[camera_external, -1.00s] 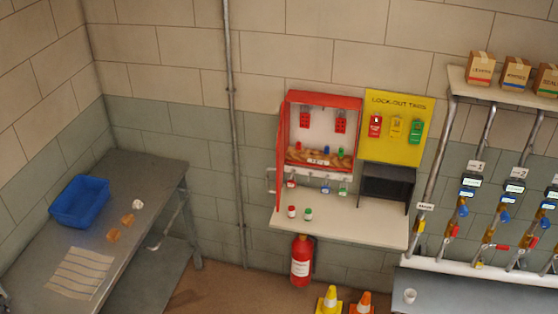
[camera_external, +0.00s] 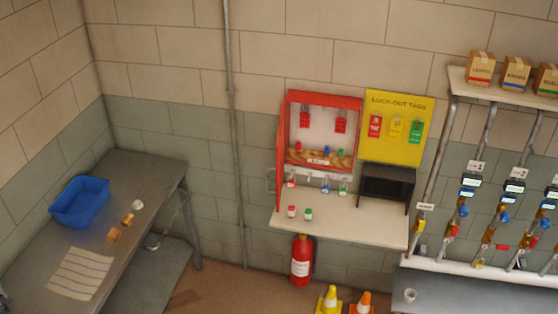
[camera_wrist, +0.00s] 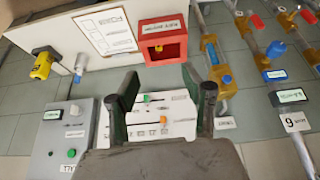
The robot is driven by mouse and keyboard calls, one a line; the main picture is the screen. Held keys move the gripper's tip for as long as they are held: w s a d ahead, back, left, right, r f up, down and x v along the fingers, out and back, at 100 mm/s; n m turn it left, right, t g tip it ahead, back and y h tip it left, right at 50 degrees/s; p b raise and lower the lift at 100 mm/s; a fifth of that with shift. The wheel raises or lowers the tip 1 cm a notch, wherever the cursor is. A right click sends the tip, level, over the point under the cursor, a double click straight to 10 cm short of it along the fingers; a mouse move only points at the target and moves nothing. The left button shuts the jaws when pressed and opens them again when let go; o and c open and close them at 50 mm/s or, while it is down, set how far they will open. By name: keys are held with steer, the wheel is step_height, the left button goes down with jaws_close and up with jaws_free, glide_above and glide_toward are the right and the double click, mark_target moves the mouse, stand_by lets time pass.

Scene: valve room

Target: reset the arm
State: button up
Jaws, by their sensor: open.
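My gripper (camera_wrist: 159,76) shows in the wrist view with its two dark fingers spread apart and nothing between them. Beyond the fingers is a pale panel (camera_wrist: 175,109) with a green and an orange slider-like part, partly covered by the fingers and the gripper body. I cannot tell the distance to it, but no contact shows. My arm and gripper do not show in the external view.
The wrist view shows a red box (camera_wrist: 163,42), a grey button box (camera_wrist: 75,130), a yellow device (camera_wrist: 42,65) and valve pipes (camera_wrist: 212,60). The external view shows a red cabinet (camera_external: 283,150), a bench (camera_external: 150,175) with a blue bin (camera_external: 80,202), and cones (camera_external: 329,300).

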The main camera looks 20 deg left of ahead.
steer(key=s+f+m+t, duration=0.1)
steer(key=s+f, duration=0.1)
steer(key=s, duration=2.4)
steer(key=shift+s+f+t, duration=0.15)
steer(key=shift+f+t, duration=0.05)
steer(key=shift+t, duration=0.2)
steer(key=shift+c, duration=0.3)
